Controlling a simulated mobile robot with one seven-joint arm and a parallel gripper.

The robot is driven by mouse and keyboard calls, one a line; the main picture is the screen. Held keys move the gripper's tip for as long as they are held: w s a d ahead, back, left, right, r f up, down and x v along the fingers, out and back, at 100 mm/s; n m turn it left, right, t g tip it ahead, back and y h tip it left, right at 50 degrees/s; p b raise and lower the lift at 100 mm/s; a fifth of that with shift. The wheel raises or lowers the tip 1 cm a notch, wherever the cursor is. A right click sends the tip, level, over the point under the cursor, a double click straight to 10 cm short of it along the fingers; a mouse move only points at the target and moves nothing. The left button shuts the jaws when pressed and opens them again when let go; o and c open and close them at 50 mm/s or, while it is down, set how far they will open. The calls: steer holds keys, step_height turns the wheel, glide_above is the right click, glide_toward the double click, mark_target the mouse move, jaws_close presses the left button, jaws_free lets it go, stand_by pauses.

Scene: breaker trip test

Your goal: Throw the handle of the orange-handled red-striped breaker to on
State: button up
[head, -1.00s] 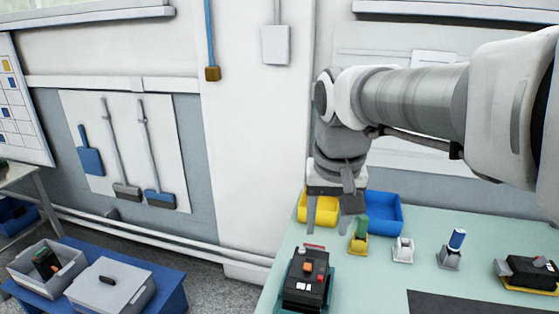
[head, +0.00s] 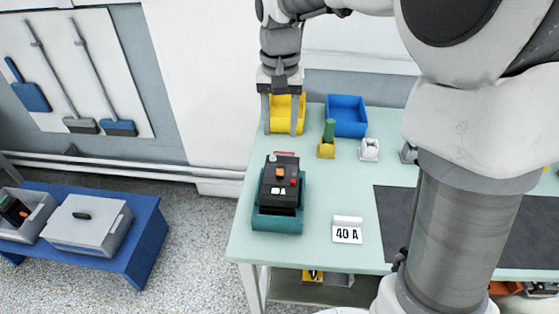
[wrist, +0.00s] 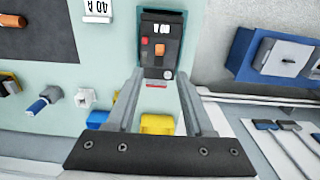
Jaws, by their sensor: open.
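A black breaker (head: 267,190) with an orange handle (head: 280,173) and a red button sits in a teal holder (head: 277,224) near the table's left edge. A red strip (head: 285,153) lies at its far end. The breaker also shows in the wrist view (wrist: 147,60), beyond the fingers, with its orange handle (wrist: 158,46) up. Whether the handle stands at on or off I cannot tell. My gripper (head: 282,130) is open and empty, behind the breaker and in front of the yellow bin in the head view. Its fingers (wrist: 161,78) touch nothing visible.
A yellow bin (head: 289,104) and a blue bin (head: 347,113) stand at the back. A green-topped piece (head: 329,130), a white piece (head: 369,149) and a 40 A sign (head: 347,231) are nearby. My arm hides the table's right part.

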mark_target(280, 170)
step_height(280, 170, down, 12)
steer(key=shift+f+b, duration=0.1)
steer(key=shift+b, duration=0.45)
jaws_close()
